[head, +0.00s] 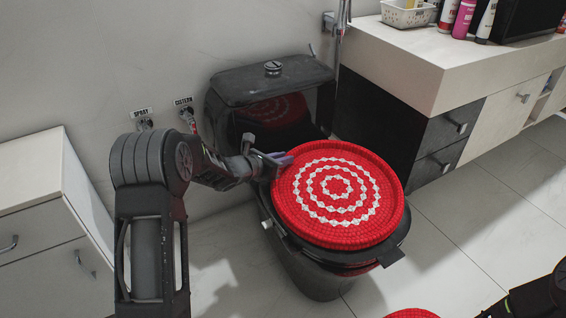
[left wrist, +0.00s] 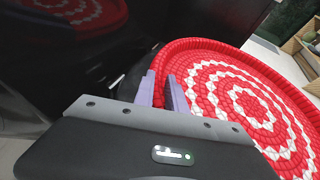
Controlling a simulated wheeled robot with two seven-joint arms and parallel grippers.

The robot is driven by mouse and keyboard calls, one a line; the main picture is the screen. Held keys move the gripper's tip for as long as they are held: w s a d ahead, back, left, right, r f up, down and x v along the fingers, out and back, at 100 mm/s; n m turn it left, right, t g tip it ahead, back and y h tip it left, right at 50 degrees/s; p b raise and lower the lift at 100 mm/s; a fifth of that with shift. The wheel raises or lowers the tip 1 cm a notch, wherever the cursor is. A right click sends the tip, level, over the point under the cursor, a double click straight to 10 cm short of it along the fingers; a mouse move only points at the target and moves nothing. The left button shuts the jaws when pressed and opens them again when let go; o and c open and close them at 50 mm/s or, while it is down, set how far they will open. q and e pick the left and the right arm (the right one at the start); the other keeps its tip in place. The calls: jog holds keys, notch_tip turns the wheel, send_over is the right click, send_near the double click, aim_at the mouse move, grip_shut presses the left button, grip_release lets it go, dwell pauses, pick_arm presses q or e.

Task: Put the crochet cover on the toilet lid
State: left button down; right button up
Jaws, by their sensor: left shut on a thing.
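The crochet cover (head: 337,187) is a round red disc with white rings and a raised rim. It lies flat over the black toilet lid (head: 393,252), hiding most of it; I cannot tell whether it rests fully on it. My left gripper (head: 279,160) is shut on the cover's rim at its back left side. In the left wrist view the two purple fingertips (left wrist: 163,90) pinch the red rim of the cover (left wrist: 245,95). Part of my right arm shows at the lower right of the head view, but its gripper is out of view.
The black toilet tank (head: 270,85) stands behind and mirrors the cover. A white cabinet (head: 50,225) is at the left. A counter (head: 430,60) with dark drawers and bottles is at the right. Another red thing (head: 412,313) shows at the bottom edge. Tiled floor right of the toilet is clear.

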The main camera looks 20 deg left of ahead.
pick_arm(q)
jog(key=shift+f, duration=0.1)
jog(key=c, duration=1.4)
grip_release()
jog(key=shift+o, duration=0.2)
jog(key=p+v, duration=0.2)
jog(key=v, duration=1)
jog(key=shift+p, duration=0.4)
